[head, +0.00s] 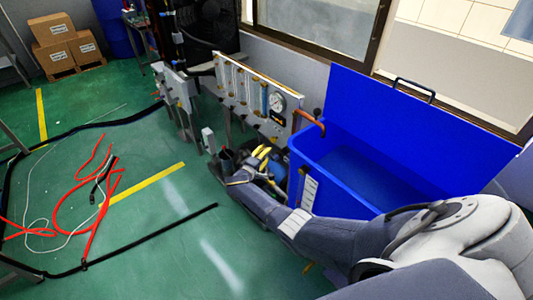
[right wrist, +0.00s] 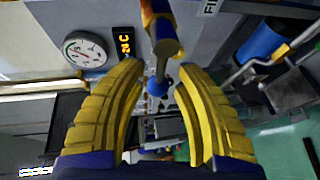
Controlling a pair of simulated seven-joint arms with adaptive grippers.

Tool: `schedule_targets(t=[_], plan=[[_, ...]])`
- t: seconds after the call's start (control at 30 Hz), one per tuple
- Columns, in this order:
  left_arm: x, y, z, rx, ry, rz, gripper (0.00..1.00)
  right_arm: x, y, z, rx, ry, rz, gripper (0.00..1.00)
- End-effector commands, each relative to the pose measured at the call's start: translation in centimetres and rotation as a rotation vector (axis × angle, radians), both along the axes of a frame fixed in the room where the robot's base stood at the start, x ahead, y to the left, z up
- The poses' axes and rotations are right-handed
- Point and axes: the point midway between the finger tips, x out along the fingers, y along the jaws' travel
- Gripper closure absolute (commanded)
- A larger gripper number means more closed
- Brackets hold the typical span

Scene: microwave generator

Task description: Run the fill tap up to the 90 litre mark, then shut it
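The blue tank (head: 365,165) stands at the right with its lid raised, and a copper spout (head: 308,118) curves over its left rim. A white level scale (head: 309,190) is on its front; its marks and the water level are unreadable. My right gripper (head: 264,158) is in front of the panel, left of the tank. In the right wrist view its yellow fingers (right wrist: 157,72) are apart, with nothing clamped between them. A brass-coloured pipe end (right wrist: 165,42) and a small blue knob on a grey stem (right wrist: 157,87) show between the fingertips; contact cannot be told. My left gripper is out of view.
A gauge panel (head: 240,92) with a round dial (head: 277,102) is behind the gripper. An orange display (right wrist: 126,44) sits beside the dial (right wrist: 84,49). Red hoses (head: 88,190) and a black cable lie on the green floor at left. Boxes (head: 62,45) stand far back.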

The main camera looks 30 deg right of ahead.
Motion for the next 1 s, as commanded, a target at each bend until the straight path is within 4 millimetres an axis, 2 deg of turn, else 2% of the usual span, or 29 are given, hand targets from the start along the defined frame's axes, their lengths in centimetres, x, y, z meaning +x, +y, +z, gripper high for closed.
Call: schedule_targets(t=[0.3,0.7,0.97,1.0], plan=[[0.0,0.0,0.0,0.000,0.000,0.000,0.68,0.8,-1.4,-0.3,0.000,0.000,-0.001,0.68],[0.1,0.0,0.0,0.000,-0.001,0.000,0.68,0.8,-1.5,-0.3,0.000,0.000,-0.001,0.69],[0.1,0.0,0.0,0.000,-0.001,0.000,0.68,0.8,-1.5,-0.3,0.000,0.000,-0.001,0.99],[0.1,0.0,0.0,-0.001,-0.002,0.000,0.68,0.8,-1.5,-0.3,0.000,0.000,-0.001,1.00]])
